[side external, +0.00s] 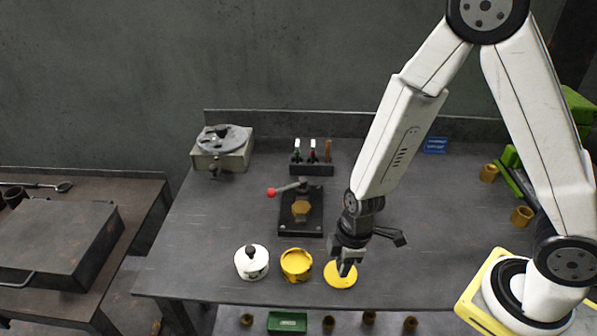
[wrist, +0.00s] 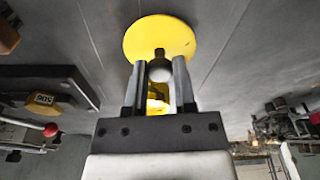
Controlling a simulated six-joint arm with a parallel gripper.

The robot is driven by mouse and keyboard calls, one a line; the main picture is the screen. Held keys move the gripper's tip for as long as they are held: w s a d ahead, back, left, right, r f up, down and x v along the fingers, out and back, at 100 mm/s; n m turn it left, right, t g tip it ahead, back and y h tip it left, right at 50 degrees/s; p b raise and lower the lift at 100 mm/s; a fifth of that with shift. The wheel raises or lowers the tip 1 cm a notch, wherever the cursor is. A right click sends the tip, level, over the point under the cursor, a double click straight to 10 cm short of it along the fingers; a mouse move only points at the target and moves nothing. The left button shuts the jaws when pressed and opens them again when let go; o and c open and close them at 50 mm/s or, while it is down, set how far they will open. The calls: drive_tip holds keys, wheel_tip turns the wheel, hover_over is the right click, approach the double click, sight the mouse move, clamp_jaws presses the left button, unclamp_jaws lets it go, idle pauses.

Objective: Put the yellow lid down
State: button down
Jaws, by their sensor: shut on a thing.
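The yellow lid (side external: 341,275) is a flat round disc with a dark knob, at the front of the table in the side view. In the wrist view the lid (wrist: 160,35) is at the top, its knob (wrist: 160,68) between the two fingers. My gripper (side external: 346,267) points down and is shut on that knob; it also shows in the wrist view (wrist: 160,80). I cannot tell whether the lid touches the table. The yellow pot (side external: 296,266) stands just left of the lid, without a lid on it.
A white lidded pot (side external: 251,262) stands left of the yellow pot. A small press (side external: 301,211) with a red-knobbed lever is behind them. A tool holder (side external: 311,169) stands farther back. The table's front edge (side external: 300,303) is close to the lid. Bare tabletop lies to the lid's right.

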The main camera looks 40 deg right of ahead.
drive_tip(key=shift+f, duration=0.3)
drive_tip(key=shift+f, duration=0.1)
drive_tip(key=shift+c, duration=2.2)
unclamp_jaws()
wheel_tip(320, 180, up, 12)
drive_tip(key=d, duration=0.1)
drive_tip(key=shift+s+d, duration=0.15)
drive_tip(key=shift+s, duration=0.25)
drive_tip(key=shift+d, duration=0.1)
